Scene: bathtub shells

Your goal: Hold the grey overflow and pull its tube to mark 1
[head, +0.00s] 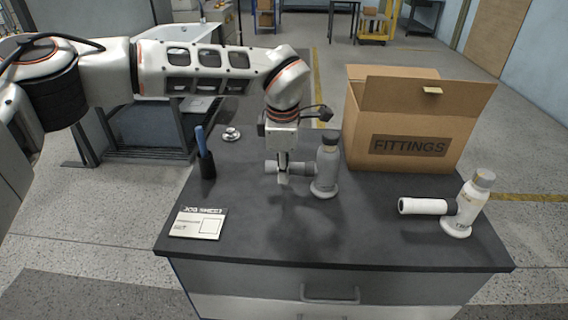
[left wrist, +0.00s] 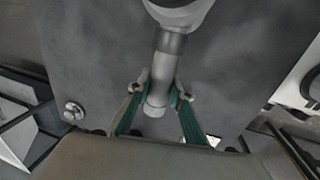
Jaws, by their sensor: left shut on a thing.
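The grey overflow (head: 325,168) stands upright near the middle of the dark worktop. Its grey tube (head: 304,168) points left from the body, level above the top. My left gripper (head: 283,178) reaches down from above and is shut on the tube near its free end. In the left wrist view the gripper (left wrist: 162,92) has a finger on each side of the light grey tube (left wrist: 161,74). A darker band (left wrist: 170,43) shows on the tube nearer the overflow body (left wrist: 178,10). I cannot make out any numbered mark. My right gripper is not in view.
A white overflow (head: 470,200) with a white tube stands at the right. A cardboard box marked FITTINGS (head: 405,125) is at the back right. A job sheet (head: 199,223), a blue-handled tool in a dark holder (head: 205,160) and a small metal part (head: 231,134) are left. The front middle is clear.

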